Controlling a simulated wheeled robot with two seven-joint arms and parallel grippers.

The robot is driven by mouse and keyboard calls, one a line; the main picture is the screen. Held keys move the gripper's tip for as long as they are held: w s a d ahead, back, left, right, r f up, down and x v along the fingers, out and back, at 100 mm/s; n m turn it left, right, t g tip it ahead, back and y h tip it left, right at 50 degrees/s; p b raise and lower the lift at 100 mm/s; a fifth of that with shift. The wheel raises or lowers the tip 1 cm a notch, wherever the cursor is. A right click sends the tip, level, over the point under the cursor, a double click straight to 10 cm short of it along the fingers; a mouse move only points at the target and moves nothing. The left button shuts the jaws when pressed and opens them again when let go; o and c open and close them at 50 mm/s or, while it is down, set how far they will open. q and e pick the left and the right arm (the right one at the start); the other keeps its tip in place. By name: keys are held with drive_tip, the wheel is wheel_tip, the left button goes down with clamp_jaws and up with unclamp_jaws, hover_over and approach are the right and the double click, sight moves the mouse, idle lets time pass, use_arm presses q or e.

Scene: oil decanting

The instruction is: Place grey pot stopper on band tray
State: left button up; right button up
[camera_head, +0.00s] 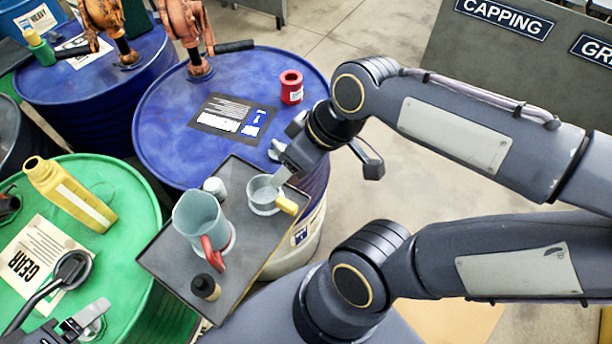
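A dark grey tray (165,258), which I take for the band tray, spans between the drums. On it stand a grey pot (263,188) with a yellow handle, a grey jug (198,216) with a red handle, and a small pale grey cap-like piece (214,186). I cannot tell for sure whether that piece is the grey pot stopper. My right gripper (281,161) is just above the grey pot's far rim; its fingertips are small and partly hidden. My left gripper (92,315) is at the lower left over the green drum, partly cut off.
A small black bottle (206,286) stands at the tray's near end. A red can (291,86) stands on the blue drum (160,125), which also carries a pump (192,30). Open floor is at upper middle.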

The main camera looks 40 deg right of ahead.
drive_tip(key=shift+s+d+f+m+t, duration=0.1)
drive_tip(key=shift+s+f+m+t, duration=0.3)
drive_tip(key=shift+m, duration=0.5)
drive_tip(key=shift+s+d+f+m+t, duration=0.15)
drive_tip(key=shift+s+f+m, duration=0.1)
drive_tip(key=shift+s+m, duration=0.55)
drive_tip(key=shift+s+a+f+m+t, duration=0.1)
drive_tip(key=shift+s+f+m+t, duration=0.2)
drive_tip(key=shift+m, duration=0.7)
